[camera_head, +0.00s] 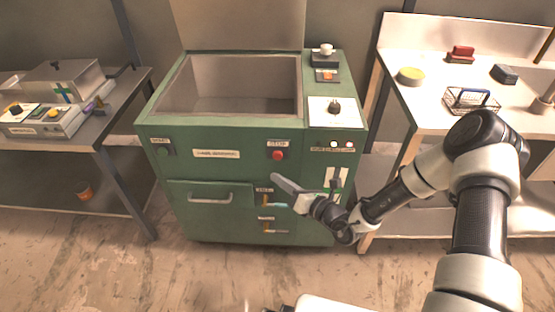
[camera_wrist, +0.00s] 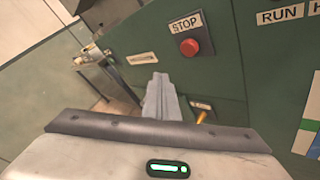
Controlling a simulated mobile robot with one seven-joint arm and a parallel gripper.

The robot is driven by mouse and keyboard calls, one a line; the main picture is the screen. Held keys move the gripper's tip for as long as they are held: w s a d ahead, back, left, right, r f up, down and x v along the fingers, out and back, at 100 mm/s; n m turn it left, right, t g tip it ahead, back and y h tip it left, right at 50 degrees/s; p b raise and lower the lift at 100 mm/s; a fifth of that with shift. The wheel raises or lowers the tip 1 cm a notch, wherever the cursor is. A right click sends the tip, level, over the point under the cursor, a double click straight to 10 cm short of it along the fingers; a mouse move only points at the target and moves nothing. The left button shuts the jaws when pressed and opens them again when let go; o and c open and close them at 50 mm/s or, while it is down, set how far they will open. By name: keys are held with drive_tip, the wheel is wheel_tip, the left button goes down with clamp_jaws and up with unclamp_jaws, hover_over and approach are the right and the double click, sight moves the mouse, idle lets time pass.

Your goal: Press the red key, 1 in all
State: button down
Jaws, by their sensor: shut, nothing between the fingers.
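A round red button (camera_head: 278,155) sits on the front panel of the green chamber cabinet (camera_head: 230,175), under a small label. In the wrist view the red button (camera_wrist: 190,47) stands out from the panel under a label reading STOP. I cannot tell for certain which one is the task's red key. My gripper (camera_head: 278,180) is shut and empty, just below the red button in the head view. Its fingers (camera_wrist: 160,85) also show in the wrist view, apart from the button.
The cabinet's lid (camera_head: 240,22) stands open above a deep bin. A drawer handle (camera_head: 210,197) and small levers (camera_head: 275,205) are on the front. A shelf table (camera_head: 100,125) stands left. A white table (camera_head: 420,110) with a wire basket (camera_head: 470,101) stands right.

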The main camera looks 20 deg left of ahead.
drive_tip(key=shift+w+a+b, duration=0.2)
drive_tip(key=shift+w+a, duration=0.05)
drive_tip(key=shift+w, duration=0.65)
drive_tip(key=shift+w+a+b, duration=0.2)
drive_tip(key=shift+w+b, duration=0.05)
drive_tip(key=shift+w, duration=0.65)
drive_tip(key=shift+w+a+b, duration=0.2)
drive_tip(key=shift+w+a, duration=0.05)
drive_tip(key=shift+w, duration=0.65)
drive_tip(key=shift+w, duration=0.15)
drive_tip(key=shift+w+a, duration=0.1)
drive_tip(key=shift+w, duration=0.15)
drive_tip(key=shift+w+a, duration=0.1)
drive_tip(key=shift+w, duration=0.35)
idle(0.4)
drive_tip(key=shift+s, duration=0.15)
idle(0.3)
drive_tip(key=shift+s+d+p, duration=0.25)
drive_tip(key=shift+s+p, duration=0.15)
drive_tip(key=shift+s, duration=0.3)
drive_tip(key=shift+s+d+p, duration=0.2)
drive_tip(key=shift+s+p, duration=0.2)
drive_tip(key=shift+s, duration=0.4)
drive_tip(key=shift+s+d+p, duration=0.15)
drive_tip(key=shift+s+p, duration=0.2)
drive_tip(key=shift+s, duration=0.5)
drive_tip(key=shift+s+d+p, duration=0.2)
drive_tip(key=shift+s+p, duration=0.2)
drive_tip(key=shift+s, duration=0.4)
